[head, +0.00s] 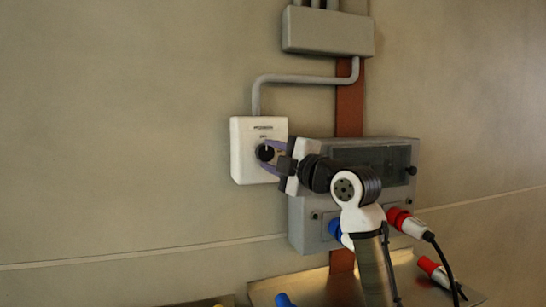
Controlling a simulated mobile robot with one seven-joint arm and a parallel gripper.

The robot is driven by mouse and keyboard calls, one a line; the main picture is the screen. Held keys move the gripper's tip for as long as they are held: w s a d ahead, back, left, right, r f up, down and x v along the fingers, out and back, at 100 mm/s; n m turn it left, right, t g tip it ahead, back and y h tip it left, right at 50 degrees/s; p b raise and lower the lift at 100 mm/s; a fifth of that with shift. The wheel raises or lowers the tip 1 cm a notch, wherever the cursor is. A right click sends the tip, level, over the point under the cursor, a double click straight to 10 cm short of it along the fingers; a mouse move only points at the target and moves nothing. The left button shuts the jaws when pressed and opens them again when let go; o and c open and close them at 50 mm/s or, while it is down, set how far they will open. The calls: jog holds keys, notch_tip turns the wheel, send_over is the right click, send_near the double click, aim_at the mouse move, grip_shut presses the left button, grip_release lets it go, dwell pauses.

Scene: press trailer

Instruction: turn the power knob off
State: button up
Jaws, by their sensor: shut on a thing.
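The power knob (263,153) is a small black round knob on the front of a white switch box (243,165) fixed to the wall. Small dark print shows above it. My gripper (268,152) reaches it from the right, with its purple-grey fingers shut on the knob. The fingers and wrist cover the knob's right side and part of the box's right edge. The knob's exact turn position is too small to read.
A grey panel box (302,222) with blue and red sockets stands right behind my arm. A grey conduit (300,79) runs from the switch box to an upper grey box (328,32). Loose plugs, one red (432,267), lie on the metal shelf below. The wall at left is clear.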

jog(key=o, duration=1)
jog(key=b+v, duration=0.3)
jog(key=v, duration=1)
jog(key=shift+s+d+b, duration=0.25)
jog(key=shift+d+b, duration=0.05)
jog(key=shift+b, duration=0.1)
